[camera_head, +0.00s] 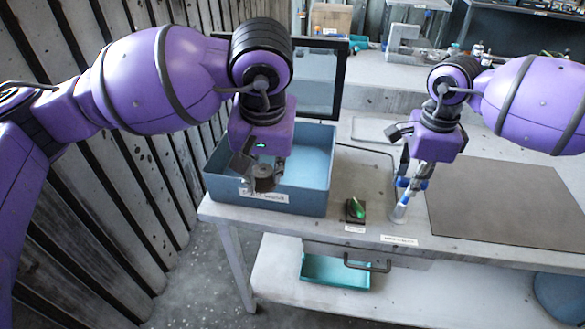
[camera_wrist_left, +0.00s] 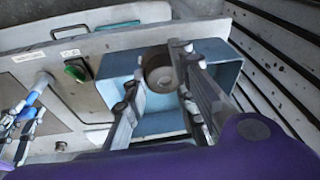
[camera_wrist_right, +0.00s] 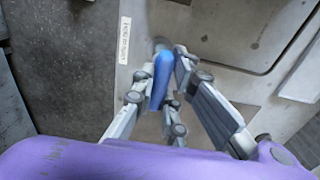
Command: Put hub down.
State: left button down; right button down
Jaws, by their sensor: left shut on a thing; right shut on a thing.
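My left gripper (camera_head: 262,172) is shut on the hub (camera_head: 265,184), a small dark grey cylinder. It holds the hub over the front part of the blue bin (camera_head: 308,165). In the left wrist view the hub (camera_wrist_left: 160,72) sits between the fingertips, with the bin's blue walls around it below. My right gripper (camera_head: 411,182) is shut on a tool with a blue handle (camera_wrist_right: 161,80), held about upright near the bench's front edge. The tool's pale lower end (camera_head: 399,212) is at or just above the bench top; I cannot tell which.
A dark mat (camera_head: 510,208) covers the bench's right part. A teal tray (camera_head: 335,271) lies on the lower shelf.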

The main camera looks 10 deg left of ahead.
pick_arm(q)
jog(key=w+d, duration=0.1)
jog(key=w, duration=0.1)
jog(key=w+d, duration=0.2)
jog(key=w, duration=0.1)
jog(key=shift+w+f, duration=0.35)
jog(key=w+d+f, duration=0.1)
jog(key=w+f, duration=0.1)
jog(key=w, duration=0.5)
send_over(295, 181)
jog(key=f, duration=0.6)
jog(key=shift+s+d+f, duration=0.2)
jog(key=shift+s+f, duration=0.05)
jog(key=shift+s, duration=0.15)
jog(key=shift+f, duration=2.2)
jog(key=c, duration=1.5)
grip_release()
jog(key=shift+o, duration=0.2)
